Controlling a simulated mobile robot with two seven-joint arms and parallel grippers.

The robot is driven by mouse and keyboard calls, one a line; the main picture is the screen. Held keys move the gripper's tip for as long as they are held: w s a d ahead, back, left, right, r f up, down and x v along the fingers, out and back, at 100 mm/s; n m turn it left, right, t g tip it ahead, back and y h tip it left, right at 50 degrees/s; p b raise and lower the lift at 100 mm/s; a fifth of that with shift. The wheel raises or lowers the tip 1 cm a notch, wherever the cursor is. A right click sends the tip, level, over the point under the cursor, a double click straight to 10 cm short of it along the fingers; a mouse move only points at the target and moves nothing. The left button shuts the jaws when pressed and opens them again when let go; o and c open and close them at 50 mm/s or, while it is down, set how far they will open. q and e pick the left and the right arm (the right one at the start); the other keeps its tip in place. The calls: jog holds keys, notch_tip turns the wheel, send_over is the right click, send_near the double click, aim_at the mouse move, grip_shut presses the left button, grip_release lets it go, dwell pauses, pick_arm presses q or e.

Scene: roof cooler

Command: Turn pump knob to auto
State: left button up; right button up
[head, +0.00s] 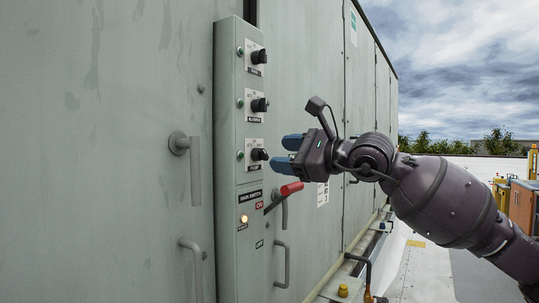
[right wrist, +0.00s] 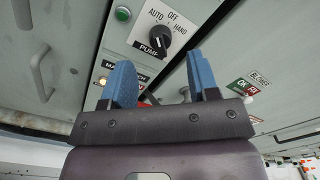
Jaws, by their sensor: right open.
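The pump knob (head: 259,154) is the lowest of three black knobs on the grey-green control panel (head: 227,120). In the right wrist view the knob (right wrist: 160,38) sits on a white plate marked AUTO, OFF and HAND, with PUMP below. Its pointer seems to face the OFF mark, but this is hard to tell. My right gripper (head: 280,153) has its blue fingers apart and empty, just right of the knob. In the right wrist view, the fingers (right wrist: 159,62) point at the knob, one to each side, without visible contact. My left gripper is out of view.
Below the pump knob is the main switch's red-ended handle (head: 291,188), close under my gripper. Two similar knobs (head: 258,57) (head: 259,105) are above. Green buttons line the panel's left side. Door handles (head: 194,165) stick out nearby. Open roof lies to the right.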

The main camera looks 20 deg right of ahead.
jog(key=shift+v, duration=2.6)
